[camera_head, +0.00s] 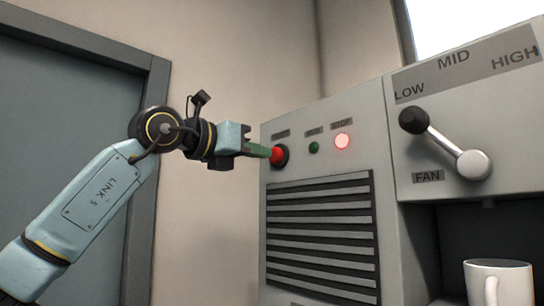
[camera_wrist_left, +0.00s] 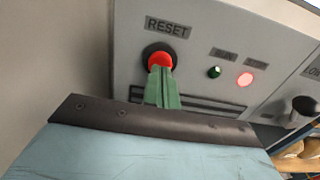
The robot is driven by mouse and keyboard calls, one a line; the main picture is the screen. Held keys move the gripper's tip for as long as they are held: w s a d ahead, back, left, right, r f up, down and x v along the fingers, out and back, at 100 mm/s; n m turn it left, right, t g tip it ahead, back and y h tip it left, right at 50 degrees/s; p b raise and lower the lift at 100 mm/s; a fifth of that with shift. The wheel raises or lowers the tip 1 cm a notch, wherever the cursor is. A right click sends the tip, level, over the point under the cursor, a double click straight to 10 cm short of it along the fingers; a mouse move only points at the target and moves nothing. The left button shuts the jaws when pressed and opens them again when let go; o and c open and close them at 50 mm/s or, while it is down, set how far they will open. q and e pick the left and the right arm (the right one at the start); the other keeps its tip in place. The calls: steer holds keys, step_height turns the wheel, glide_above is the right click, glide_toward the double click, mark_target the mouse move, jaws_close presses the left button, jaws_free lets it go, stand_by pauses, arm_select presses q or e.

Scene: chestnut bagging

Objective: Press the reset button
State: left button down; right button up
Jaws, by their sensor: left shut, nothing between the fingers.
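The red reset button (camera_head: 277,155) sits in a dark round collar at the upper left of the grey machine's front panel. In the left wrist view the reset button (camera_wrist_left: 160,60) shows under a label reading RESET. My left gripper (camera_head: 262,151) is shut and empty, with its green fingers pointing at the button. In the left wrist view the left gripper's fingertips (camera_wrist_left: 160,69) overlap the button's lower edge. They are at or very close to its face; I cannot tell if they press it. My right gripper is not in view.
Right of the button are a dark green lamp (camera_head: 314,147) and a lit red lamp (camera_head: 342,141). Below is a slatted vent (camera_head: 320,225). A fan lever (camera_head: 445,143) points towards LOW. A white mug (camera_head: 499,283) stands at the lower right. A door (camera_head: 70,100) is at left.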

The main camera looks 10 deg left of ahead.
arm_select(q)
steer(key=shift+p+x, duration=0.4)
steer(key=shift+x, duration=0.4)
stand_by(0.6)
steer(key=shift+b+v, duration=0.6)
steer(key=shift+v, duration=0.15)
steer(key=b+v, duration=0.3)
steer(key=v, duration=0.5)
steer(key=shift+s+a+b, duration=0.2)
steer(key=shift+b, duration=0.15)
